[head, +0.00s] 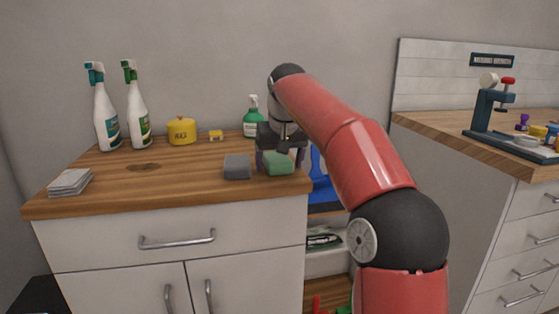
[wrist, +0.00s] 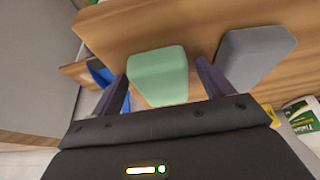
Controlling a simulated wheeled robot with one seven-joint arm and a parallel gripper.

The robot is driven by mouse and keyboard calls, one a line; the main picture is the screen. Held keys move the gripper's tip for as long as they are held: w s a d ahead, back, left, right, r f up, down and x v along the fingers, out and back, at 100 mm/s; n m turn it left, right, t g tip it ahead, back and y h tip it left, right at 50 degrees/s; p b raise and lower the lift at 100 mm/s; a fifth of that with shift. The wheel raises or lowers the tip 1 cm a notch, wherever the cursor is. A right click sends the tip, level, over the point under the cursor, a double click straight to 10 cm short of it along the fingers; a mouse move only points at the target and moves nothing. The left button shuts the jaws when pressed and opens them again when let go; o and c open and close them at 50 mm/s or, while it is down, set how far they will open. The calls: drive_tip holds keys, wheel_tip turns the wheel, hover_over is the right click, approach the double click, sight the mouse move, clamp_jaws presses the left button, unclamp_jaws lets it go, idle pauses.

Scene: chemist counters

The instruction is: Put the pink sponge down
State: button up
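No pink sponge shows in either view. A green sponge (head: 278,164) is at the front right of the wooden counter (head: 200,197), and it fills the middle of the wrist view (wrist: 158,74). My gripper (head: 279,155) is right above and around it, pointing down. In the wrist view my gripper's (wrist: 162,72) dark fingers stand apart, one on each side of the green sponge, with a slight gap on the right. The fingers look open, and the sponge appears to rest on the counter. A grey sponge (head: 237,167) lies just left of it, also in the wrist view (wrist: 254,56).
Two white spray bottles (head: 106,115), a yellow pot (head: 182,131) and a small yellow block (head: 216,136) stand at the back. A green spray bottle (head: 251,122) is behind my gripper. Stacked grey cloths (head: 71,182) lie front left. The counter's middle is free.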

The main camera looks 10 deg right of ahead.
drive_tip(key=v, duration=1.1)
drive_tip(key=s+a+n, duration=0.1)
drive_tip(key=s+a, duration=0.3)
drive_tip(key=s, duration=0.2)
drive_tip(key=s+d+f, duration=0.2)
drive_tip(key=s+f, duration=1)
drive_tip(key=f, duration=0.1)
drive_tip(key=s+d+f+m+t, duration=0.1)
drive_tip(key=s+d+f, duration=0.1)
drive_tip(key=s+f, duration=1.1)
drive_tip(key=shift+f, duration=0.35)
drive_tip(key=shift+s, duration=0.1)
